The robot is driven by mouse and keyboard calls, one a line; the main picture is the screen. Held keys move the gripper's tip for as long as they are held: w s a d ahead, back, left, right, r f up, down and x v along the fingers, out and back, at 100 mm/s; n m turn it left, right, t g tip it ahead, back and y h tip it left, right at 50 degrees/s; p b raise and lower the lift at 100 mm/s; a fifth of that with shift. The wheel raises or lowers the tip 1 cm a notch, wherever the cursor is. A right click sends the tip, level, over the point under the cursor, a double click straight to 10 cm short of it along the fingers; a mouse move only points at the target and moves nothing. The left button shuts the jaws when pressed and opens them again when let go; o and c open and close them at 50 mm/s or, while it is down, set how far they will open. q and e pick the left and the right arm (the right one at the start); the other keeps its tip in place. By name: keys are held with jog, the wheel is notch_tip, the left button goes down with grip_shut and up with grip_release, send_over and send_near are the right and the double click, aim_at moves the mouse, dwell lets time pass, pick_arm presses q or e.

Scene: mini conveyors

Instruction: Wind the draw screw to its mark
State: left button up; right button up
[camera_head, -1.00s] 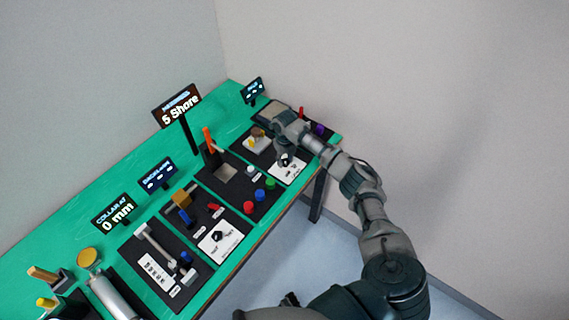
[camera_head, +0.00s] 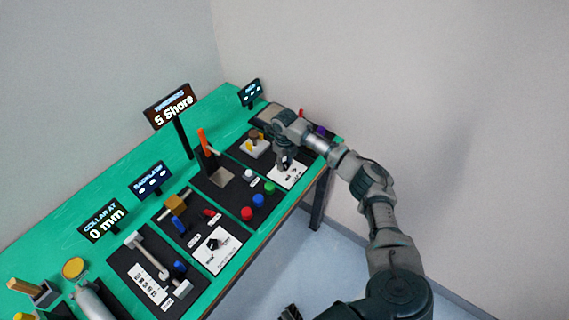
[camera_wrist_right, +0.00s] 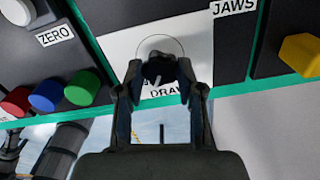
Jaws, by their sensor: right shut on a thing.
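The draw screw is a black knob (camera_wrist_right: 160,69) with a pale pointer line on a white plate (camera_wrist_right: 122,52) lettered "DRAW", in the right wrist view. A thin arc is drawn on the plate around it. My right gripper (camera_wrist_right: 160,82) is shut on the knob, one finger on each side. In the head view my right gripper (camera_head: 283,164) reaches down to the same white plate (camera_head: 290,178) at the far right panel, and the knob is hidden behind it there. The mark cannot be made out.
Red (camera_wrist_right: 16,101), blue (camera_wrist_right: 48,95) and green (camera_wrist_right: 82,87) buttons sit left of the knob. A yellow hexagonal knob (camera_wrist_right: 301,53) is at the right. Signs stand behind the panels, reading "5 Shore" (camera_head: 170,106) and "0 mm" (camera_head: 104,221).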

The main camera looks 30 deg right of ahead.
aim_at(285, 164)
jog(key=shift+w+r, duration=0.15)
jog(key=o, duration=1.2)
jog(key=shift+c, duration=0.2)
jog(key=shift+d, duration=0.1)
notch_tip(285, 164, up, 12)
jog(key=shift+f, duration=0.25)
